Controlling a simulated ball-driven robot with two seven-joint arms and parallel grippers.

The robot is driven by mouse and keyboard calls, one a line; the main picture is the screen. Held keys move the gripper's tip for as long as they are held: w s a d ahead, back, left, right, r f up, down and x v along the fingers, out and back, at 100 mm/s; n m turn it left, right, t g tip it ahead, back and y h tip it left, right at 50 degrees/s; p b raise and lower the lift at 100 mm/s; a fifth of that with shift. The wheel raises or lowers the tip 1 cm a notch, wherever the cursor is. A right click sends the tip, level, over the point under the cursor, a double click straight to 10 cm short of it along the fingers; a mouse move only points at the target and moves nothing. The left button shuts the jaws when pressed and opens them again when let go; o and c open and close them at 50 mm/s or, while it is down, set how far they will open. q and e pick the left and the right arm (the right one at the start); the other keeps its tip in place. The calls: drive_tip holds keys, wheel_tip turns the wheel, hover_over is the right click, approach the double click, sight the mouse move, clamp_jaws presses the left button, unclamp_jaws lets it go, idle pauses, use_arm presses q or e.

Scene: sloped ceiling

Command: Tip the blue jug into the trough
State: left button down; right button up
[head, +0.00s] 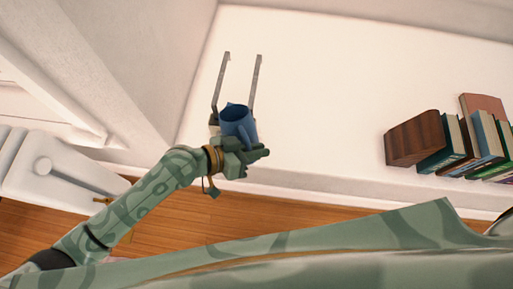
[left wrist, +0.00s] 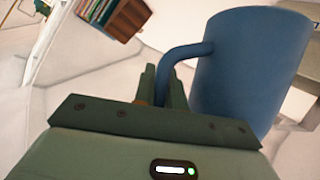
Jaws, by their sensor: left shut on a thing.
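The blue jug (head: 236,117) is above the white surface, left of centre in the head view. It fills the upper right of the left wrist view (left wrist: 250,65), with its handle toward the fingers. My left gripper (head: 250,150) is shut on the handle, and its fingers (left wrist: 165,85) meet around it. Two thin grey bars (head: 256,82) extend beyond the jug, with a pale block partly hidden beside it. I cannot tell whether these belong to the trough; no trough shows clearly. The jug's contents are not visible. My right gripper is not in view.
A row of books (head: 484,138) with a brown wooden block (head: 413,138) stands on the white surface (head: 330,90) at the right. The surface between the jug and the books is clear. A white radiator (head: 55,170) is at the left, above the wooden floor (head: 150,225).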

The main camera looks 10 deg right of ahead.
use_arm(q)
drive_tip(key=shift+w+r+n+g+h+p, duration=0.15)
drive_tip(key=shift+r+n+g+p, duration=0.2)
drive_tip(key=shift+r, duration=0.2)
drive_tip(key=shift+w+r+n+g+h+p, duration=0.15)
drive_tip(key=shift+r+n+g+p, duration=0.15)
drive_tip(key=shift+r+n, duration=0.2)
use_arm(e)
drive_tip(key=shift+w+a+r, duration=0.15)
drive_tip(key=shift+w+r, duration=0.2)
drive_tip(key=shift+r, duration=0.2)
use_arm(q)
drive_tip(key=shift+w+r+n+g, duration=0.15)
drive_tip(key=shift+r+n+g, duration=0.1)
drive_tip(key=shift+r+n, duration=0.15)
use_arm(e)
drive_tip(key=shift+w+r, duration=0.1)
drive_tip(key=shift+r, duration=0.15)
use_arm(q)
drive_tip(key=shift+w+a+r+n+g+p, duration=0.15)
drive_tip(key=shift+w+r+n+g+p, duration=0.3)
drive_tip(key=shift+r, duration=0.15)
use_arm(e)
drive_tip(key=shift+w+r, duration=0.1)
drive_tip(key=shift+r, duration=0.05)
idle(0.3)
